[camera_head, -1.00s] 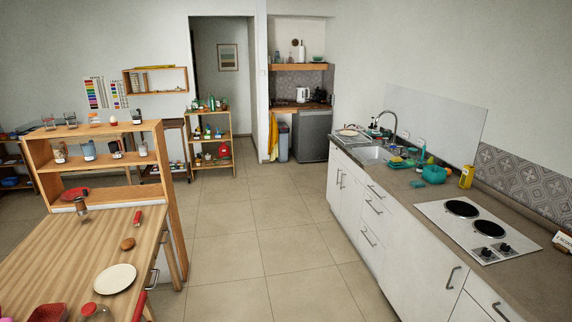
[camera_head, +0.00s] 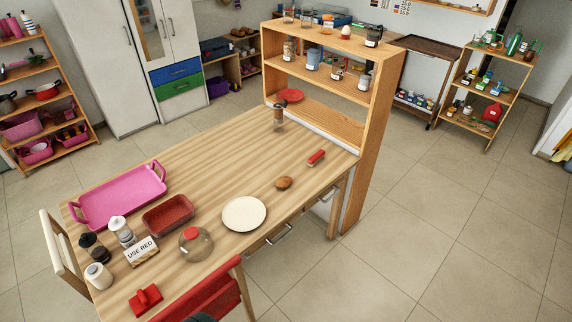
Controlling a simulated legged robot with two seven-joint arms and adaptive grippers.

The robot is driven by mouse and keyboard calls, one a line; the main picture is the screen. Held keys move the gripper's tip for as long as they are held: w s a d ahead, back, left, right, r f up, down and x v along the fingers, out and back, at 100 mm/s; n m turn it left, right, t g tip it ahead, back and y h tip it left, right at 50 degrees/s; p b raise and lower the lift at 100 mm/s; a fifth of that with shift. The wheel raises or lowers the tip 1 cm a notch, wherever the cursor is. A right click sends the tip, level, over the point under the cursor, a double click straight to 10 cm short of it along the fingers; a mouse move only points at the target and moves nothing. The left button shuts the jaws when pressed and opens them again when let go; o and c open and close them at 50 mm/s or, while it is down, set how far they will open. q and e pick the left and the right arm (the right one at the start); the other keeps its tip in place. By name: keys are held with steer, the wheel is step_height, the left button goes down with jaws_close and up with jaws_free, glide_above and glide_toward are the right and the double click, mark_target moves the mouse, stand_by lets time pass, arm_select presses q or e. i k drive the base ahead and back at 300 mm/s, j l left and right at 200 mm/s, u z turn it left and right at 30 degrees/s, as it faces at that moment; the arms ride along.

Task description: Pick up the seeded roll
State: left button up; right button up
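The seeded roll is most likely the small brown round bun (camera_head: 284,183) lying on the wooden table (camera_head: 215,160). It sits between a white plate (camera_head: 244,214) and a small red object (camera_head: 316,158) near the table's right edge. Seeds on it are too small to make out. Neither of my grippers shows in the head view.
A pink tray (camera_head: 121,194), a dark red dish (camera_head: 168,212), a glass jar (camera_head: 195,245) and a "USE RED" sign (camera_head: 142,251) stand on the table. A red chair (camera_head: 205,297) is at its front edge. A wooden shelf (camera_head: 375,110) rises at its far end. Floor at right is clear.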

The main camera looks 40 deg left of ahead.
mark_target(285, 181)
steer(key=i+u, duration=0.4)
steer(key=i+l+u, duration=0.25)
steer(key=u, duration=0.2)
steer(key=i+l+u, duration=0.9)
steer(key=l+u, duration=0.35)
steer(key=j, duration=0.1)
